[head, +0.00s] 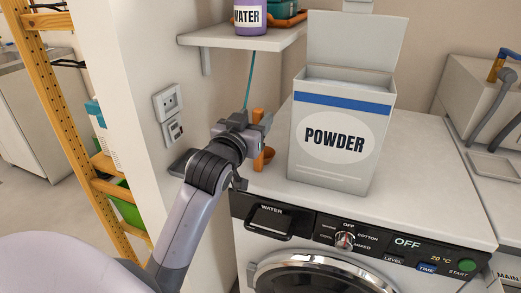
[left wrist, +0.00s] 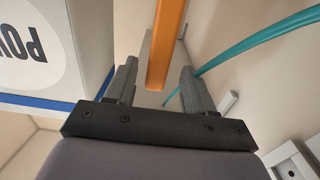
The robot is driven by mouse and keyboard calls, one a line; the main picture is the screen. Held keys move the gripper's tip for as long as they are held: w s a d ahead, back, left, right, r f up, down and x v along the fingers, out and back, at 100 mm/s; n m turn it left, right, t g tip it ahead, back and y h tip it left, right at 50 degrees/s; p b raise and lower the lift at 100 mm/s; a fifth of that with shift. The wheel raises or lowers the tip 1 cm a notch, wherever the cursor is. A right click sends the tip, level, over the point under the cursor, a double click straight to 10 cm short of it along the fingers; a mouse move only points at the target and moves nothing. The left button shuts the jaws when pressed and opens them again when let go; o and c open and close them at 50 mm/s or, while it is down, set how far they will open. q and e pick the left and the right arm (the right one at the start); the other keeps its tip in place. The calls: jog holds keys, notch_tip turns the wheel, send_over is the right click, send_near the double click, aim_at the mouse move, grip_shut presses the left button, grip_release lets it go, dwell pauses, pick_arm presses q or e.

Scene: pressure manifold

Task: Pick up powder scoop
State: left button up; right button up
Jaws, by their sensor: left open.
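The orange powder scoop (head: 258,150) stands with its handle up on top of the washing machine, left of the powder box. Its bowl is low, near the machine top. My left gripper (head: 262,122) is at the upper handle, in front of part of it. In the left wrist view the orange handle (left wrist: 167,45) runs between the two fingers of my open gripper (left wrist: 154,85), with gaps visible on both sides. I cannot tell whether either finger touches it. My right gripper is not in view.
The open white powder box (head: 335,150) stands close on the right. A wall shelf (head: 240,36) holding a purple water bottle (head: 250,15) hangs above. A teal tube (head: 249,80) runs down behind my gripper. The washing machine top (head: 430,170) is clear right of the box.

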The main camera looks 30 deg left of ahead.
pick_arm(q)
jog(key=shift+d+x, duration=0.1)
jog(key=shift+x, duration=0.9)
jog(key=shift+d+x, duration=0.15)
jog(key=shift+x, duration=0.8)
grip_shut()
jog(key=shift+r, duration=0.1)
